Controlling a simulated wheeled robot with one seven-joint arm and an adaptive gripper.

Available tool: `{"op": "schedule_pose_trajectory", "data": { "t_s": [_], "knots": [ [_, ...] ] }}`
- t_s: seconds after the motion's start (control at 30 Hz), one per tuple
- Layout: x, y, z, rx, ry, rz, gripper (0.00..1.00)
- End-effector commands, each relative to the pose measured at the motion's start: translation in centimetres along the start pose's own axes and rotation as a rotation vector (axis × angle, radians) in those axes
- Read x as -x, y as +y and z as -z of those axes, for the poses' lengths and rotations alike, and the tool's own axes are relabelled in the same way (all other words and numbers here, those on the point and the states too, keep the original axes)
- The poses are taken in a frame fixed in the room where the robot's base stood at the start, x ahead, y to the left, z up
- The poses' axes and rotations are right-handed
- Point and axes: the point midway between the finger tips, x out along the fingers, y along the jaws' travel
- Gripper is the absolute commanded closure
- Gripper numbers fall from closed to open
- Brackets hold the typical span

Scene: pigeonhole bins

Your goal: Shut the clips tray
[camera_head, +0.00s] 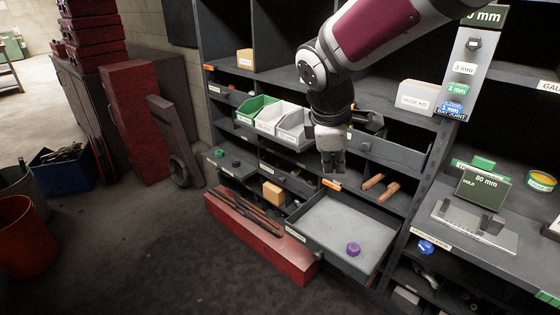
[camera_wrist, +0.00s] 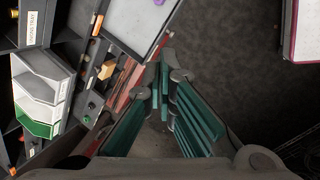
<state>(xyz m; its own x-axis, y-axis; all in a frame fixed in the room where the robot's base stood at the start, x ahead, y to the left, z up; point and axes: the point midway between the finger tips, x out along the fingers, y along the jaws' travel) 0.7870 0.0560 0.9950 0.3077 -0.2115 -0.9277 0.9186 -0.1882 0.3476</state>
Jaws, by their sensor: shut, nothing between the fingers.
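Several grey trays stand pulled out of the shelf unit; their labels are too small to read, so I cannot tell which is the clips tray. The large low tray (camera_head: 325,213) is far out and holds one purple knob (camera_head: 353,249). A higher tray (camera_head: 395,154) to the right is also out, partly hidden behind my gripper. A smaller tray (camera_head: 290,179) sits out at the left. My gripper (camera_head: 333,172) is shut and empty, pointing down in front of the shelves, above the large tray's back. In the wrist view its fingers (camera_wrist: 163,75) are together.
Green and white bins (camera_head: 262,115) stand left of my gripper. A long red box (camera_head: 258,235) with dark bars lies on the floor beside the large tray. Wooden handles (camera_head: 380,188) lie on a shelf at right.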

Motion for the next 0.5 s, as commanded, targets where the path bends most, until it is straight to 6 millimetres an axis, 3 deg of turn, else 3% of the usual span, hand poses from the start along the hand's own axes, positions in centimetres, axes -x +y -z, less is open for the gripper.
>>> {"op": "schedule_pose_trajectory", "data": {
  "t_s": [0.03, 0.27, 0.5],
  "knots": [
    [-3.7, 0.4, 1.8, 0.079, -0.009, 0.009, 1.0],
    [-15.3, 1.5, 8.4, 0.437, -0.031, 0.026, 1.0],
    [-27.5, 0.4, 15.0, 0.795, -0.038, 0.046, 1.0]
  ]
}}
